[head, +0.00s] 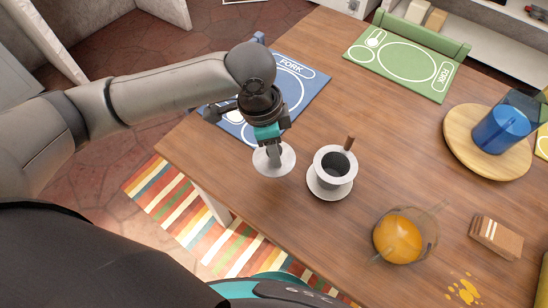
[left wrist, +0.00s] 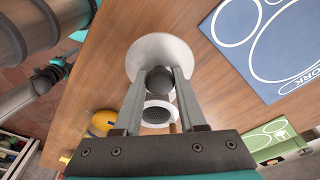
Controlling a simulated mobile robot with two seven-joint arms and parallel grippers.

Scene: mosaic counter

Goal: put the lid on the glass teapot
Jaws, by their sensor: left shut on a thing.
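The glass teapot (head: 400,238) holds orange liquid and stands open-topped near the front edge of the counter. Part of it shows as an orange shape in the left wrist view (left wrist: 103,122). My left gripper (head: 274,146) is shut on the dark round knob of a pale, flat lid (head: 273,161). In the left wrist view the fingers (left wrist: 158,82) hold the knob, with the lid's white disc (left wrist: 150,48) beyond it. The lid is left of the teapot and apart from it, near the counter's left end. My right gripper is not in view.
A white cup (head: 335,168) with dark contents stands on a saucer (head: 330,190) between lid and teapot. A wafer-like block (head: 496,237) and yellow splashes (head: 464,290) lie right of the teapot. A blue pitcher (head: 503,128) stands on a round wooden board (head: 459,150). Placemats lie behind.

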